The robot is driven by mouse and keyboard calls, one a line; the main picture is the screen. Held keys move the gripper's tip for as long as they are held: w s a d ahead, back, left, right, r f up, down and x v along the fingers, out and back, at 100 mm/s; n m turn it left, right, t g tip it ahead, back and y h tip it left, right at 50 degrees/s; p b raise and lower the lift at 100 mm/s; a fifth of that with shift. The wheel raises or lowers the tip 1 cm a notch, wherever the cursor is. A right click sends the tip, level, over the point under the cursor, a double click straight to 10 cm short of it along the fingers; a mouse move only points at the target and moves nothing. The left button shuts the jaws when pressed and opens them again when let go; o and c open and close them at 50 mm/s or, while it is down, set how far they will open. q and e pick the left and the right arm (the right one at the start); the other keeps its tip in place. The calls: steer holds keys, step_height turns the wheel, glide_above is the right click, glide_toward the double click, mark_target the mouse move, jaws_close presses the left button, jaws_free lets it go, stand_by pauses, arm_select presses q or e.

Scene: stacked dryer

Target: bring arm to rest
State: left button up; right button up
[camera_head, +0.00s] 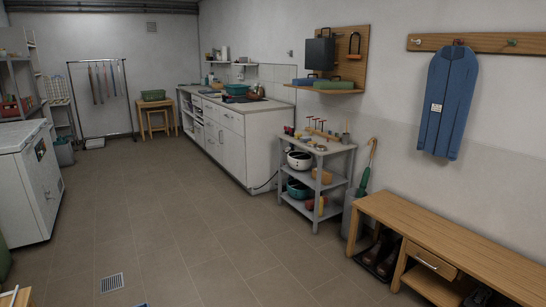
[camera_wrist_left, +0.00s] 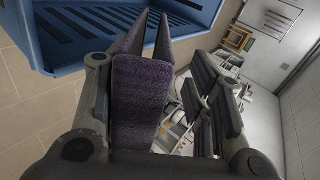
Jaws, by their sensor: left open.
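My left gripper (camera_wrist_left: 176,85) shows in the left wrist view with its two fingers spread apart. A purple, textured, cloth-like piece (camera_wrist_left: 140,95) lies along the left finger. I cannot tell whether it rests against that finger or is part of it. The right finger's dark pads stand clear of it, with the room visible in the gap. Neither gripper shows in the head view, and my right gripper is in no view.
A blue slotted basket (camera_wrist_left: 75,35) is close beside the left finger. In the head view, a wooden bench (camera_head: 450,240), a grey shelf cart (camera_head: 318,155), a white counter (camera_head: 235,145) and a white chest appliance (camera_head: 25,180) line the room. The middle floor is clear.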

arm_select(q)
steer(key=shift+n+g+h, duration=0.4)
steer(key=shift+g+h, duration=0.1)
steer(key=shift+h, duration=0.2)
steer(key=d, duration=0.1)
steer(key=s+d, duration=0.1)
steer(key=d, duration=0.1)
steer(key=s+d, duration=0.1)
steer(key=d, duration=0.1)
steer(key=shift+s+f, duration=0.1)
steer(key=s+d+n+g+h, duration=0.2)
steer(key=s+d+n+h, duration=0.1)
steer(key=s+d, duration=0.2)
steer(key=s+a+n+g+h, duration=0.1)
steer(key=s+a+n+g, duration=0.2)
steer(key=s+a+n, duration=0.35)
steer(key=s+f+m+g+p, duration=0.1)
steer(key=s+f+p, duration=0.2)
steer(key=f, duration=2)
steer(key=s+a+f+g+p, duration=0.1)
steer(key=s+a+f, duration=0.2)
steer(key=s+f, duration=1.1)
steer(key=shift+s+a+f+p, duration=0.2)
steer(key=shift+s+p, duration=0.1)
steer(key=shift+s, duration=1.2)
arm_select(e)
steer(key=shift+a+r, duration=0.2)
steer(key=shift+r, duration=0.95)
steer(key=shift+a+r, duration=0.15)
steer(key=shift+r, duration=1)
